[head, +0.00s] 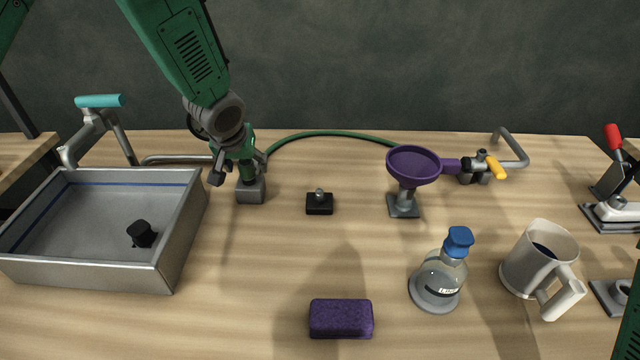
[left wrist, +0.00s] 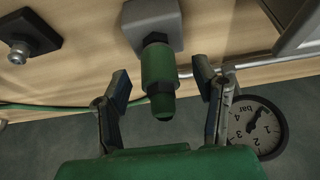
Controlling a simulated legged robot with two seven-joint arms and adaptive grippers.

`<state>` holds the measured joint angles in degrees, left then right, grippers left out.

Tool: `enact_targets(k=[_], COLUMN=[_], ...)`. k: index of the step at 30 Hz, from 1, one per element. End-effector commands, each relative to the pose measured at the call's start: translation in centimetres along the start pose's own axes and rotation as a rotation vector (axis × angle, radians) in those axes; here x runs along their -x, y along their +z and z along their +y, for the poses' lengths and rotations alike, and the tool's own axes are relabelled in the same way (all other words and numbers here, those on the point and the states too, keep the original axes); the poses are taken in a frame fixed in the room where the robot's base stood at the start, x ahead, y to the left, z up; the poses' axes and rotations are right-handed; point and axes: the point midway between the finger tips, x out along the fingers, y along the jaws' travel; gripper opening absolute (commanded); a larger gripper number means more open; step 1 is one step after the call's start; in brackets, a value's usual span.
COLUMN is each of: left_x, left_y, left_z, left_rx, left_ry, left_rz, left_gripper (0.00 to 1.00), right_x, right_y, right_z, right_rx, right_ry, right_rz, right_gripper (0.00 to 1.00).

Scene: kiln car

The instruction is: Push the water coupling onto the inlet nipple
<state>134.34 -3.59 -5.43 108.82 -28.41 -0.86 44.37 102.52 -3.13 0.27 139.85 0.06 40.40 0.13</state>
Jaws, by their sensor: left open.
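The green water coupling (head: 246,168) stands upright in a grey block (head: 251,190), with the green hose (head: 330,134) running behind it to the right. In the left wrist view the coupling (left wrist: 158,68) lies between the fingers. My left gripper (head: 240,171) is open, one finger on each side of the coupling, with visible gaps in the wrist view. The inlet nipple (head: 319,192) is a short metal stub on a black base (head: 319,206), to the right of the block. It also shows at the wrist view's upper left (left wrist: 19,52). My right gripper is out of view.
A grey basin (head: 185,240) holding a small black part stands left. A purple funnel (head: 413,166), a valve with yellow lever (head: 495,168), a blue-capped bottle (head: 440,285) and a mug (head: 535,262) stand right. A purple sponge (head: 341,318) lies in front. Bench around the nipple is clear.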

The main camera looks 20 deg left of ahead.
Motion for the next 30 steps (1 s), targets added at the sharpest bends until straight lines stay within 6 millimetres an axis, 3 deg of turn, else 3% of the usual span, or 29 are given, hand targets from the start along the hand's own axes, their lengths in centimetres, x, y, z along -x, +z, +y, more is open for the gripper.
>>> enact_targets(k=[30], left_x=[4.2], left_y=[-0.1], left_z=[0.0], left_rx=[0.0], left_ry=[0.0], left_rz=[0.0], left_gripper=[0.54], right_x=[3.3], right_y=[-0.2], right_z=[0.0], right_rx=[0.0], right_ry=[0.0], right_rz=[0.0], right_gripper=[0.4])
